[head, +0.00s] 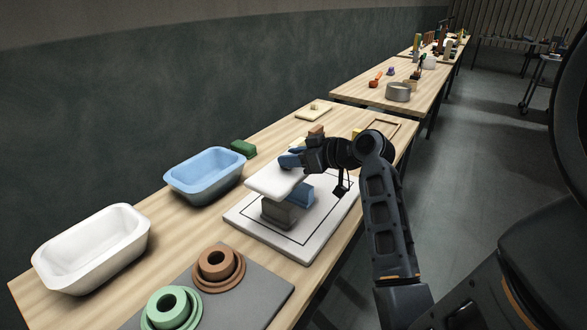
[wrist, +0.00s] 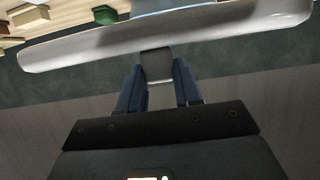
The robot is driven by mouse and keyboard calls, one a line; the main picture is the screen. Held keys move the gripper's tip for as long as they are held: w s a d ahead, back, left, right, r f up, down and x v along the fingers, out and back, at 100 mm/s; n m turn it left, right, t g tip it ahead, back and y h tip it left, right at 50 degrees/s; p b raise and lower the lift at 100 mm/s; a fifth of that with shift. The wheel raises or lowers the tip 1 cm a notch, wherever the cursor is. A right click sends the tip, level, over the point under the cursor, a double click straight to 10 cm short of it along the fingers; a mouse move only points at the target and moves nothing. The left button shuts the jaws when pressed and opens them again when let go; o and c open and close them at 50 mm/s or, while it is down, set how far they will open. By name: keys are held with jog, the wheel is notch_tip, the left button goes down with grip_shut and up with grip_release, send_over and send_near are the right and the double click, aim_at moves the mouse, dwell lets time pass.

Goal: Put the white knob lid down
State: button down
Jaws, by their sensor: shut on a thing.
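The white knob lid (head: 276,182) is a flat white slab, slightly tilted in the head view. My gripper (head: 291,159) is shut on its knob. In the wrist view the blue fingers stand on both sides of the grey-looking knob (wrist: 157,66), with the lid's pale edge (wrist: 80,48) across the top. The lid is over a grey block (head: 278,213) and a blue block (head: 301,194) on a white board (head: 312,232) with a dark outline. I cannot tell whether the lid touches the blocks.
A blue tub (head: 205,190) and a white tub (head: 92,262) stand along the wall side. A green block (head: 243,148) lies behind. Brown rings (head: 218,284) and green rings (head: 170,322) sit on a grey mat (head: 262,290) in front. The board's front right is bare.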

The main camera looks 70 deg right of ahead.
aim_at(294, 170)
notch_tip(294, 170, down, 3)
jog(key=shift+f, duration=0.2)
jog(key=shift+f, duration=0.15)
jog(key=shift+f, duration=0.35)
jog(key=shift+f+b, duration=0.2)
jog(key=shift+b, duration=0.15)
jog(key=c, duration=0.8)
grip_release()
